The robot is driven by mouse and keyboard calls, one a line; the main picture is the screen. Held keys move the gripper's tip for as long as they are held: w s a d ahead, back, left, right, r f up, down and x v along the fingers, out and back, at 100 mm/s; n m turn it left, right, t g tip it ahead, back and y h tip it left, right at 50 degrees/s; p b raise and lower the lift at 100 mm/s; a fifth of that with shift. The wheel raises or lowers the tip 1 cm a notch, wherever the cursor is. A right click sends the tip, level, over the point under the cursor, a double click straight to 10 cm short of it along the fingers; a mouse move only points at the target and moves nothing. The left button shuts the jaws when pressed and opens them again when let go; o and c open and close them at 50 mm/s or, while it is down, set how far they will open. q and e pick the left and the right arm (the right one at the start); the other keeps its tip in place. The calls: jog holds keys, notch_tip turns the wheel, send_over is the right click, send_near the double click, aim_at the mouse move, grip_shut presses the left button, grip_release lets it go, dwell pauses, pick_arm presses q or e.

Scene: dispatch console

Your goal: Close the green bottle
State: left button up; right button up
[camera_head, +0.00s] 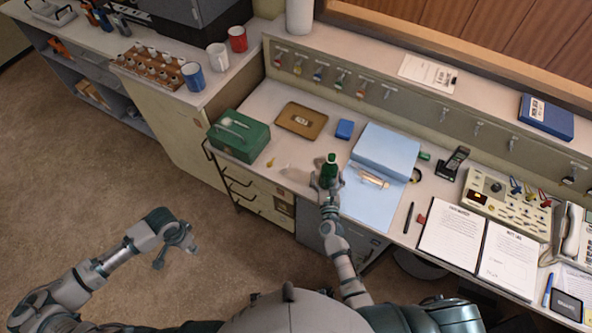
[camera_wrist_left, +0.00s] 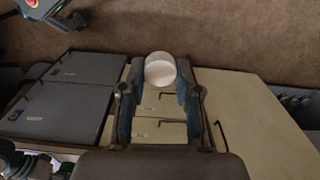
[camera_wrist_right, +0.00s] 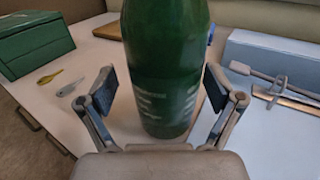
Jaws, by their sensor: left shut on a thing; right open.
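The green bottle (camera_head: 331,168) stands upright on the desk. It fills the middle of the right wrist view (camera_wrist_right: 166,70), its top cut off there. My right gripper (camera_wrist_right: 160,88) is open, with one finger on each side of the bottle and gaps visible on both sides. My left gripper (camera_head: 178,246) is off to the left, over the floor and away from the desk. It is shut on a pale round cap-like piece (camera_wrist_left: 160,70), seen between its fingertips in the left wrist view. The bottle's mouth is too small to make out.
A green box (camera_head: 239,136), a brown tray (camera_head: 301,120) and a small blue box (camera_head: 345,129) lie near the bottle. A light-blue binder (camera_head: 387,150) is right of it. Small keys (camera_wrist_right: 70,88) lie left of it. Carpet (camera_head: 90,190) is clear below the left arm.

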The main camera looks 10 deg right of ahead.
pick_arm(q)
jog(key=shift+d, duration=0.15)
pick_arm(e)
jog(key=shift+d, duration=0.15)
jog(key=c, duration=1)
pick_arm(q)
jog(key=shift+d+r, duration=0.1)
jog(key=shift+d, duration=0.1)
pick_arm(e)
jog(key=shift+d, duration=0.2)
jog(key=c, duration=0.4)
pick_arm(q)
jog(key=shift+a, duration=0.15)
pick_arm(e)
jog(key=shift+a, duration=0.15)
